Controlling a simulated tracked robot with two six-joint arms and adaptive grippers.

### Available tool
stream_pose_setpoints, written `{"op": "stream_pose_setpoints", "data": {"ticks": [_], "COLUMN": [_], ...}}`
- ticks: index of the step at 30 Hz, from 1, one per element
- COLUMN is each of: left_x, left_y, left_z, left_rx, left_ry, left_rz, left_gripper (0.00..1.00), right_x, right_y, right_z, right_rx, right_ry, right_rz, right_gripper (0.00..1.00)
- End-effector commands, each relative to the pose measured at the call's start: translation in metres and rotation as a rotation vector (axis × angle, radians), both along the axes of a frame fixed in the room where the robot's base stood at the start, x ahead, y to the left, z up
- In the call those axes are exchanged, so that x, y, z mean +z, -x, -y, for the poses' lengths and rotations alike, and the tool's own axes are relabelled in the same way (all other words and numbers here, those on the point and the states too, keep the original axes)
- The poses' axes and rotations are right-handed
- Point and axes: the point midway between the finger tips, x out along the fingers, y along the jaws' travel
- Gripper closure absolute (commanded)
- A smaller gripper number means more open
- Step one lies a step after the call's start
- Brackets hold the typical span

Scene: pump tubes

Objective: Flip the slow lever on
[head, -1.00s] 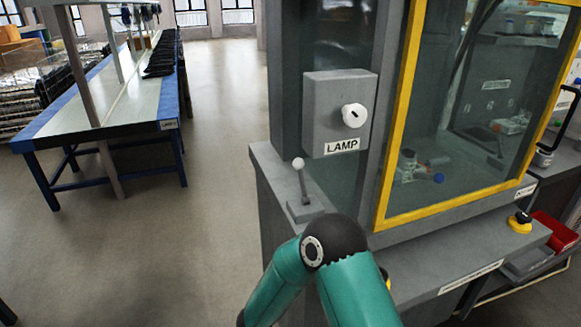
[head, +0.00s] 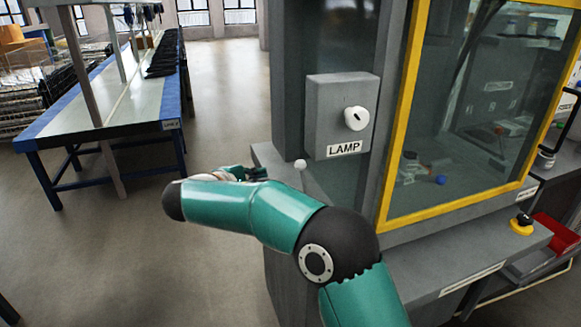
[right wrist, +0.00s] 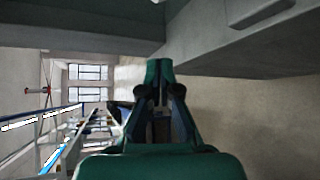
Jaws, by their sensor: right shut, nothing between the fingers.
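A small lever with a white ball knob (head: 300,164) stands on the ledge of the grey cabinet, left of and below the LAMP box. Its base is hidden behind my right arm, and I see no label on it. My right gripper (head: 246,173) is just left of the knob, apart from it as far as I can tell. In the right wrist view the gripper (right wrist: 159,68) is shut and empty, pointing along the side of a grey body. The lever's knob does not show there. My left gripper is out of view.
The LAMP box (head: 342,115) with a white knob (head: 356,118) juts out above the lever. A yellow-framed glass window (head: 470,110) is to its right. A yellow-and-black button (head: 522,223) sits on the front ledge. A long blue-edged table (head: 100,110) stands left, with open floor between.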

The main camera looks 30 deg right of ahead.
Motion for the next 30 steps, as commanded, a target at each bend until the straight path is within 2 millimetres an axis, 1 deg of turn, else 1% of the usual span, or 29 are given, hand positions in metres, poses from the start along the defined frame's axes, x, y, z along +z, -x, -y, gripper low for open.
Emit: {"op": "stream_pose_setpoints", "data": {"ticks": [4,8,11,18,21,24,30], "left_x": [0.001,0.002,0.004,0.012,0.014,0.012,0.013], "left_y": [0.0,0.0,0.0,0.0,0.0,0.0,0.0], "left_z": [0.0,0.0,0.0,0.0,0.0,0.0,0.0], "left_rx": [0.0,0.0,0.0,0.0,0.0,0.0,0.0], "left_ry": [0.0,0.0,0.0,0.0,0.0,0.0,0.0], "left_rz": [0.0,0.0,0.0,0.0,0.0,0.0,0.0], "left_gripper": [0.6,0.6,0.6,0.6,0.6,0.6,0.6], "right_x": [-0.002,-0.006,-0.011,-0.026,-0.03,-0.023,-0.017], "right_y": [-0.002,-0.008,-0.015,-0.037,-0.044,-0.029,-0.012], "right_z": [0.005,0.016,0.03,0.074,0.089,0.089,0.092], "right_rx": [-0.002,-0.002,-0.002,-0.003,-0.001,0.002,0.002], "right_ry": [-0.001,0.0,-0.001,-0.002,-0.001,0.0,-0.001], "right_rz": [-0.001,-0.002,-0.003,-0.002,-0.002,-0.001,-0.001], "right_gripper": [1.0,1.0,1.0,1.0,1.0,1.0,1.0]}}
